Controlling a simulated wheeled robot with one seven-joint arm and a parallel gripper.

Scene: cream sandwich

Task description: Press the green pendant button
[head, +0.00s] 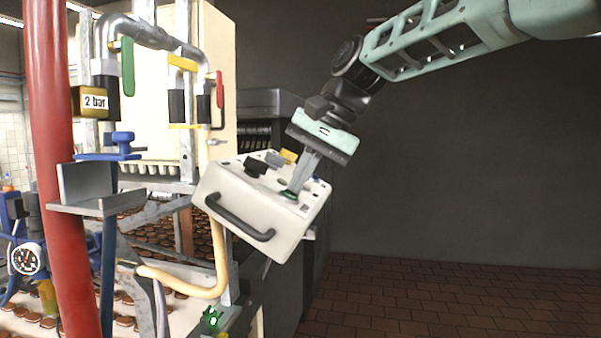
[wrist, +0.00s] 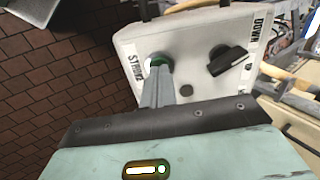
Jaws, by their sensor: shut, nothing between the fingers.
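The pendant is a white box (head: 222,188) with a dark handle (head: 240,218) on its front side, tilted in the head view. Its panel also shows in the wrist view (wrist: 190,35). The green button (head: 289,195) sits on the panel near the "STRIPE" label; in the wrist view it shows partly (wrist: 153,62) behind my fingers. My gripper (head: 293,188) is shut and empty, and its fingertips are at the green button. They appear to touch it, but I cannot tell whether it is pressed in.
A black knob (wrist: 227,61) sits near the "DOWN" label. A red pipe (head: 58,170) and metal pipework stand at left, beside a conveyor carrying several brown biscuits. A dark wall (head: 450,160) and open brick-tiled floor (head: 450,300) are at right.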

